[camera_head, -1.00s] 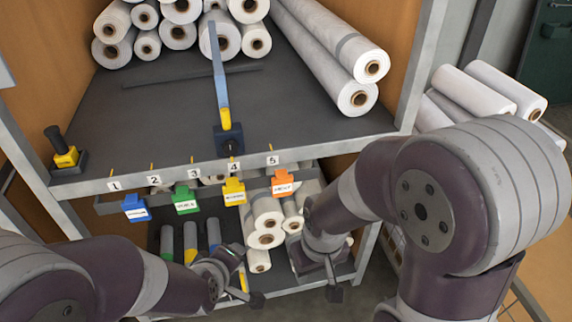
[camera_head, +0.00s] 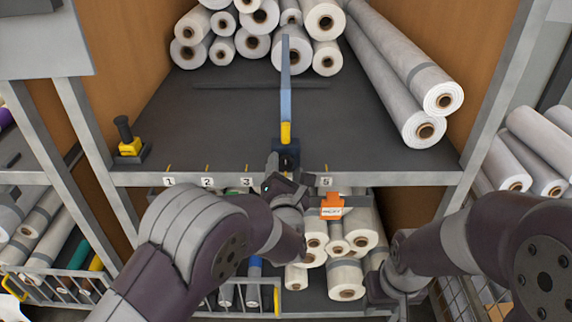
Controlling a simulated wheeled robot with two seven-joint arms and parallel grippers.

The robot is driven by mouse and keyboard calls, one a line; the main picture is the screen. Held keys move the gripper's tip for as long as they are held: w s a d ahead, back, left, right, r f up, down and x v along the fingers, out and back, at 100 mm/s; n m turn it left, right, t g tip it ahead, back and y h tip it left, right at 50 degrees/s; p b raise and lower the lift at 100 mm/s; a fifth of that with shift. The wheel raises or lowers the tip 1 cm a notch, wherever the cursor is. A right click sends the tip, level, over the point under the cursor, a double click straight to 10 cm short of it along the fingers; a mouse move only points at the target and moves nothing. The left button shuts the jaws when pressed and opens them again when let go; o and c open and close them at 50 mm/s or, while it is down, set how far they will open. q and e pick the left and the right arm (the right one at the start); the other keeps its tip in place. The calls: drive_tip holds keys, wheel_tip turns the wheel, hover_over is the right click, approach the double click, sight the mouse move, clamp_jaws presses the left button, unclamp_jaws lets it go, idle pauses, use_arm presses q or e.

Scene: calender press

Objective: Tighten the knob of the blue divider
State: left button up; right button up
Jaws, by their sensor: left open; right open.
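The blue divider (camera_head: 286,95) stands upright on the dark shelf, with a yellow lower part and a dark blue clamp base (camera_head: 287,151) at the shelf's front edge. Its knob, on the front of the base, is mostly hidden behind my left gripper. My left gripper (camera_head: 284,172) is open and sits right at the front of the base, by label 4. I cannot tell whether its fingers touch the knob. My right gripper (camera_head: 384,292) is open and empty, low in front of the lower shelf at right.
Numbered labels run along the shelf's front rail (camera_head: 400,180). An orange tag (camera_head: 332,205) hangs under label 5. A black-handled yellow tool (camera_head: 128,138) stands at the shelf's left. White rolls (camera_head: 405,75) lie at the back and right.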

use_arm(q)
drive_tip(key=shift+w, duration=0.65)
drive_tip(key=c, duration=1.1)
drive_tip(key=shift+o, duration=0.2)
